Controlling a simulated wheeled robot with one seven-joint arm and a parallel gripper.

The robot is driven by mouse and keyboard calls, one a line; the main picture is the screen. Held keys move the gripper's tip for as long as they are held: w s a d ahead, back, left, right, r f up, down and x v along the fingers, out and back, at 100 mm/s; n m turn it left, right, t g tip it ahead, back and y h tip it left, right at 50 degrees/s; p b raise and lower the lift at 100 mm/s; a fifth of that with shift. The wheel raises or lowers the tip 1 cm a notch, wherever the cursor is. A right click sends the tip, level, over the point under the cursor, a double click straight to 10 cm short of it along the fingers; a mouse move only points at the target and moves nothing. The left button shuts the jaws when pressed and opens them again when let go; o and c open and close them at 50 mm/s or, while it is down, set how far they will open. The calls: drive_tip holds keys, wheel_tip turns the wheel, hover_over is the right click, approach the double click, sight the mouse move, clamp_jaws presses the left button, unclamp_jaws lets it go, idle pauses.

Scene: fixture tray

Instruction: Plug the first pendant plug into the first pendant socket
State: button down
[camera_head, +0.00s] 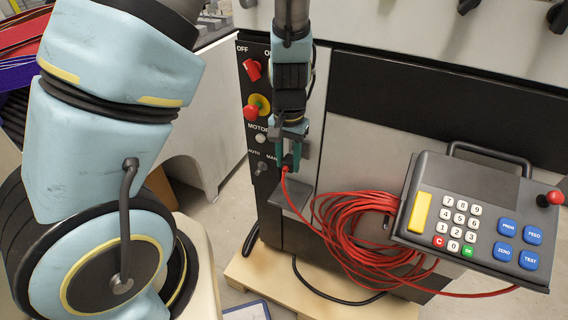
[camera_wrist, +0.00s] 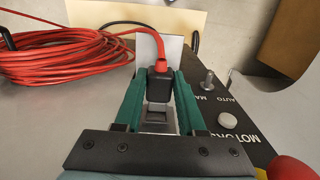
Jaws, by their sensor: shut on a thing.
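My gripper (camera_head: 291,148) is shut on a black plug (camera_wrist: 159,84), which sits between its two green fingers in the wrist view. A red cable (camera_wrist: 162,56) leaves the plug's far end. In the head view the plug shows only as a small dark piece (camera_head: 288,161) at the fingertips, in front of the machine's control panel. A grey metallic part (camera_wrist: 156,113) shows between the fingers, on the near side of the plug; I cannot tell whether it belongs to the plug. I cannot make out the pendant socket in either view.
A grey bracket (camera_head: 291,201) juts out below the gripper. A red cable coil (camera_head: 345,226) hangs to its right, beside the keypad pendant (camera_head: 478,215). The panel's red knobs (camera_head: 252,70) and toggle switch (camera_head: 262,167) lie just left of the gripper. A wooden pallet (camera_head: 258,274) is below.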

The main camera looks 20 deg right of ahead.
sight(291, 155)
drive_tip(key=shift+w+d, duration=0.45)
drive_tip(key=shift+w, duration=0.05)
drive_tip(key=shift+w+d+p, duration=0.3)
drive_tip(key=shift+p, duration=0.05)
idle(2.2)
drive_tip(key=shift+c, duration=2.1)
unclamp_jaws()
wheel_tip(291, 155, up, 11)
drive_tip(key=shift+b, duration=0.35)
drive_tip(key=shift+a+f, duration=0.1)
